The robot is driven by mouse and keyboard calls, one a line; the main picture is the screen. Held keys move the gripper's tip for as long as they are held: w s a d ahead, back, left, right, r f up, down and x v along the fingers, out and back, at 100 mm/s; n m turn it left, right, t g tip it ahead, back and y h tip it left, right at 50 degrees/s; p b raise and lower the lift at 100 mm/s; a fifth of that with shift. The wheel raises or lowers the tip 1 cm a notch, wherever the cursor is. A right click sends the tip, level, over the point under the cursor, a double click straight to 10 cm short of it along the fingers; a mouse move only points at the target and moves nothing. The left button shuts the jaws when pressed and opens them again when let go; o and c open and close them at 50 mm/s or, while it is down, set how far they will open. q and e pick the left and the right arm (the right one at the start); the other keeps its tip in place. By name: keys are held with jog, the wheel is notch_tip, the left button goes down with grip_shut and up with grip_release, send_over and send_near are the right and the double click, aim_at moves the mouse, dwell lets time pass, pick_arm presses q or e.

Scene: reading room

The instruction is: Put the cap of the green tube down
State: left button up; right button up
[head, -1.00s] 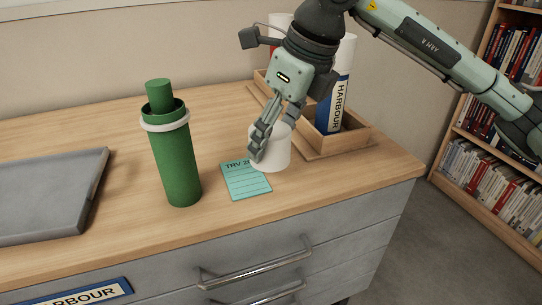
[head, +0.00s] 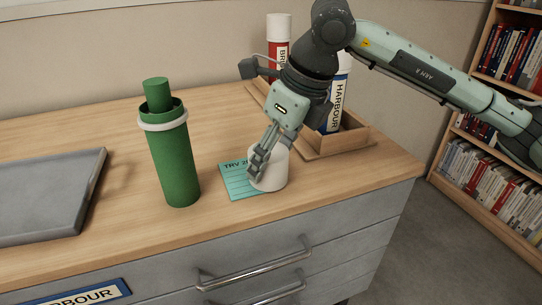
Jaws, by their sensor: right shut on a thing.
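The green tube (head: 177,165) stands upright on the wooden desktop, with a white ring around its upper part. Its top is open, and a narrower green piece (head: 157,95) sticks up out of it. The white cap (head: 270,173) is at the right gripper (head: 259,166), whose fingers are shut on it. The cap is right of the tube, over or beside the right edge of a teal card. I cannot tell whether its underside touches the desktop. My left gripper is not in view.
The teal card (head: 236,181) lies between tube and cap. A wooden tray (head: 347,143) behind holds a HARBOUR tube (head: 336,105) and a red-labelled tube (head: 278,58). A grey tray (head: 45,200) lies left. The desk's front edge is near; bare desktop (head: 330,180) lies right.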

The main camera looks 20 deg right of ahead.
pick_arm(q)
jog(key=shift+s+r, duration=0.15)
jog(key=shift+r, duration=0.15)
pick_arm(e)
jog(key=shift+f, duration=0.15)
jog(key=o, duration=1.3)
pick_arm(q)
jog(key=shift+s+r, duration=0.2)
pick_arm(e)
jog(key=v, duration=0.2)
jog(key=shift+w+r+p, duration=0.1)
jog(key=shift+r+p, duration=0.25)
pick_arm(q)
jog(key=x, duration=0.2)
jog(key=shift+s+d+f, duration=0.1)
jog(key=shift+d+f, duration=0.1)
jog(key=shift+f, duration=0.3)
pick_arm(e)
jog(key=v, duration=1)
